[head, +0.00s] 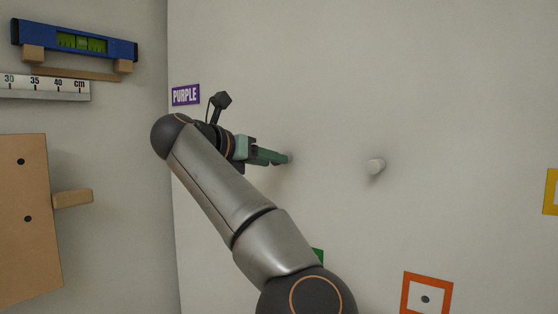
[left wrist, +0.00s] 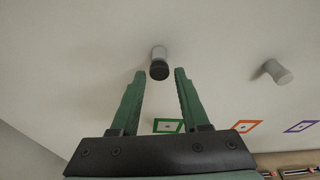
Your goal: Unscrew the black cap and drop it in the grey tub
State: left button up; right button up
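The black cap (left wrist: 159,71) sits on the end of a light grey stub (left wrist: 158,52) that sticks out of the wall. In the left wrist view it is just beyond and between the tips of my left gripper (left wrist: 160,76). The green fingers are open, with a gap on both sides of the cap. In the head view my left gripper (head: 284,160) reaches to the wall and mostly hides this stub; the cap cannot be made out there. The grey tub is not in view. My right gripper is not in view.
A second stub (head: 376,166) sticks out of the wall to the right, with no black cap visible. A purple sign (head: 186,95) and an orange square frame (head: 427,293) are on the wall. A spirit level (head: 75,42) and a brown board (head: 28,220) are on the left wall.

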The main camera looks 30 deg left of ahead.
pick_arm(q)
jog(key=m+b, duration=0.1)
jog(key=m, duration=0.1)
jog(key=m+y+b, duration=0.2)
jog(key=m, duration=0.1)
jog(key=shift+f+m, duration=0.3)
jog(key=m+y+b, duration=0.1)
jog(key=m, duration=0.1)
jog(key=m+t+b, duration=0.1)
jog(key=m, duration=0.1)
jog(key=shift+d+f+m+y+b, duration=0.1)
jog(key=shift+m+y+b, duration=0.2)
jog(key=shift+y+b, duration=0.1)
jog(key=m+t+y+b, duration=0.1)
jog(key=m+b, duration=0.1)
jog(key=m, duration=0.2)
jog(key=shift+m+b, duration=0.3)
jog(key=shift+b, duration=0.1)
jog(key=shift+r+m+t+b, duration=0.3)
jog(key=shift+m+t+b, duration=0.15)
jog(key=shift+m, duration=0.75)
